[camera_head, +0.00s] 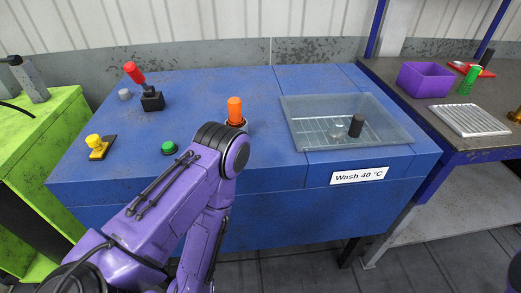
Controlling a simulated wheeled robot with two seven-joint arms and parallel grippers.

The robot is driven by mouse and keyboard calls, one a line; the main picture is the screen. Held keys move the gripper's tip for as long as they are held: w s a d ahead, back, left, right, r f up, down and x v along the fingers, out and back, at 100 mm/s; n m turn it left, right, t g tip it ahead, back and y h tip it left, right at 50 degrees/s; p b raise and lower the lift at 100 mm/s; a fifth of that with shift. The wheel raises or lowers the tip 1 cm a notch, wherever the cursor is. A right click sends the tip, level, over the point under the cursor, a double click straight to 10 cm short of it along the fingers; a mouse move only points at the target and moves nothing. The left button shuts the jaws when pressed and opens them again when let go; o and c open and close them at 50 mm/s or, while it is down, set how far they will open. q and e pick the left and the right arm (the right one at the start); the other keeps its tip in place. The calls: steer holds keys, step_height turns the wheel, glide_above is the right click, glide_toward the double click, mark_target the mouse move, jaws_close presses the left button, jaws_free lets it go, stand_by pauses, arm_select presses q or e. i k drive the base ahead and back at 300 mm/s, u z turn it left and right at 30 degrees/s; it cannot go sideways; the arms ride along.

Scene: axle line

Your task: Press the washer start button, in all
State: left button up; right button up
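The washer (270,165) is a blue cabinet that fills the middle of the view, with a "Wash 40 °C" label (359,175) on its front right. A green round button (169,147) sits on its top left of centre. No wording marks it as the start button. My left arm rises from the lower left, bends just right of the green button and runs back down out of the picture. Neither gripper is in view. Only a small purple piece shows at the lower right edge.
The washer top also bears a red-knobbed lever (135,73), a yellow switch (96,144), a grey knob (125,95) and an orange lamp (235,109). A clear-walled basin (390,128) holds a dark cylinder (356,126). A purple bin (425,80) stands on the right bench.

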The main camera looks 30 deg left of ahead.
mark_target(168, 147)
steer(key=u, duration=1.65)
